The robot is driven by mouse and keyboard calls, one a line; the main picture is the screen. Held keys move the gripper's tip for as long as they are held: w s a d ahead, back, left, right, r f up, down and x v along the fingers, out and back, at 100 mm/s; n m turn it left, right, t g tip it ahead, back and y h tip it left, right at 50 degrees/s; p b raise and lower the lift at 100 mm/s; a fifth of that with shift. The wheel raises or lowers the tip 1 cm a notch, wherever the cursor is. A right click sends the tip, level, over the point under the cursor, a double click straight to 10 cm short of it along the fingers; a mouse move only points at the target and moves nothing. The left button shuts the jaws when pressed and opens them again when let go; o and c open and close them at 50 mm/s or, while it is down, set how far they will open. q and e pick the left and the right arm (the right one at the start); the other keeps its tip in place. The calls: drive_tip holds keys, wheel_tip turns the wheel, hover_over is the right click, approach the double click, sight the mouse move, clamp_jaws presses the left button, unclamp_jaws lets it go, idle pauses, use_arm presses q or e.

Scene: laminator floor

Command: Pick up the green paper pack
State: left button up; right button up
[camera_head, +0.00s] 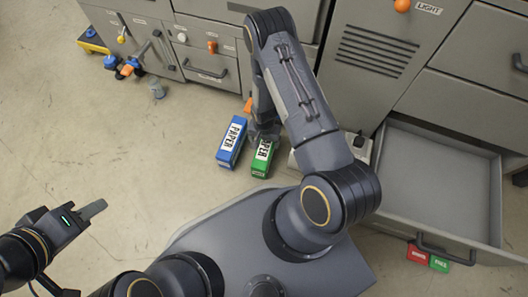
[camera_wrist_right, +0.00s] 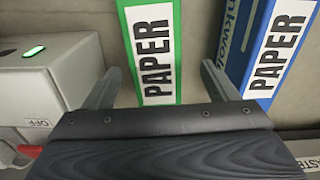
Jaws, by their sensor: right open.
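The green paper pack (camera_head: 262,160) stands on the floor, with a white PAPER label. It also shows in the right wrist view (camera_wrist_right: 152,50), between the two fingers in the picture, with gaps on both sides. My right gripper (camera_wrist_right: 160,68) is open and empty. In the head view my right gripper (camera_head: 264,132) is at the far end of the green pack, and my arm partly covers it. My left gripper (camera_head: 92,211) is off to the left above bare floor; its finger gap does not show clearly.
A blue paper pack (camera_head: 231,142) stands just left of the green one. A light-grey device (camera_wrist_right: 40,85) with a green light is close on the other side. An open drawer (camera_head: 440,180) and grey cabinets fill the right and back. The floor at left is mostly clear.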

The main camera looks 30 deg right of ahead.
sight(265, 146)
drive_tip(key=f+b, duration=0.1)
drive_tip(key=f, duration=0.2)
drive_tip(key=f+b, duration=0.1)
drive_tip(key=shift+s+f+b, duration=0.3)
drive_tip(key=shift+s, duration=0.05)
drive_tip(key=shift+r, duration=0.1)
drive_tip(key=c, duration=1.6)
clamp_jaws()
drive_tip(key=shift+r, duration=0.15)
